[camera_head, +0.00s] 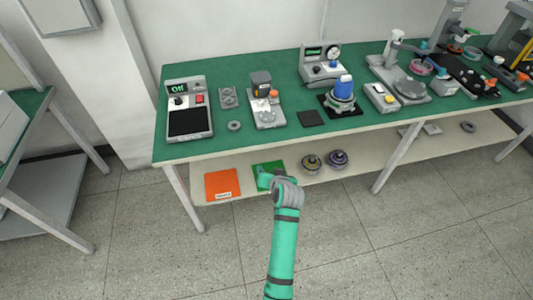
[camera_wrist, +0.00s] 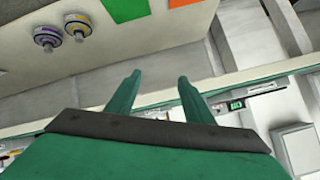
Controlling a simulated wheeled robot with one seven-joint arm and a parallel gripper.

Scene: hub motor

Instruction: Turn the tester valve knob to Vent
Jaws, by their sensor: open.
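The likely tester is a grey box (camera_head: 321,70) with a green-lit display and a round dial gauge (camera_head: 333,52). It stands at the back of the green bench, near the wall. Its valve knob and any Vent marking are too small to make out. My gripper (camera_wrist: 160,76) shows in the wrist view with its two green fingers apart and nothing between them. In the head view my arm is in front of the bench, low by the lower shelf, well away from the tester. The fingers are hard to make out there.
The green bench top (camera_head: 225,147) has a clear front strip. A box reading Off (camera_head: 189,118), a blue-topped motor on a stand (camera_head: 342,98) and a grey press (camera_head: 410,88) stand on it. The lower shelf holds an orange mat (camera_head: 222,184), a green mat and two hubs.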

